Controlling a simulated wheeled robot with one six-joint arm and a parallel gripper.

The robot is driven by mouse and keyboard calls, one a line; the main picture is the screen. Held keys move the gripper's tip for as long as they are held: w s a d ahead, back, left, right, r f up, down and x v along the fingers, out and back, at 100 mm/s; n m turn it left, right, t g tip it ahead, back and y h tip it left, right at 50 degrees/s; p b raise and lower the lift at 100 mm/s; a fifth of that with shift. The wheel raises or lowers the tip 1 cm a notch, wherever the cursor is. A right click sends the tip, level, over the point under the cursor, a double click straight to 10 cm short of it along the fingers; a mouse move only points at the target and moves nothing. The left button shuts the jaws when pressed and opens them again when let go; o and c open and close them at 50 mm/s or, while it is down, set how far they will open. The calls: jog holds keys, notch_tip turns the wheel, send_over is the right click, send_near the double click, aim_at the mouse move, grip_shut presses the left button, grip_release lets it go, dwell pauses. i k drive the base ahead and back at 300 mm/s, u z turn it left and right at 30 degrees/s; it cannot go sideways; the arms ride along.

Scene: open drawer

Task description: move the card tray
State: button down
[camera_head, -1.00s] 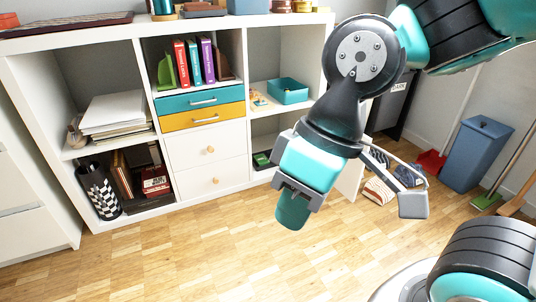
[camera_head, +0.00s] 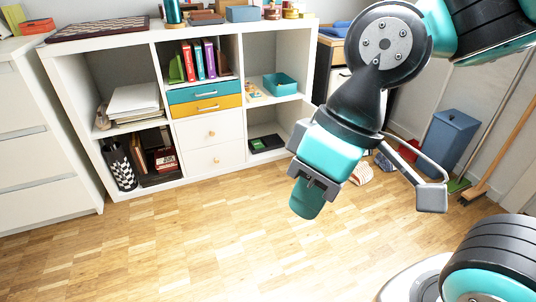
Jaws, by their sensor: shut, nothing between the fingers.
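A teal open-topped tray (camera_head: 280,84) sits in the upper right compartment of the white shelf unit, with small card-like pieces (camera_head: 253,90) to its left. It looks like the card tray, though I cannot read a label.
Below the tray, a dark flat box (camera_head: 266,143) lies in the lower compartment, beside an open white door (camera_head: 300,132). Teal (camera_head: 197,92) and orange (camera_head: 208,105) drawers are shut. A blue bin (camera_head: 449,143) and broom (camera_head: 497,143) stand right. The floor in front is clear.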

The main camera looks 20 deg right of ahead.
aim_at(272, 142)
jog(key=z, duration=0.55)
jog(key=i, duration=1.2)
jog(key=u, duration=0.95)
jog(key=i, duration=0.75)
jog(key=u, duration=0.1)
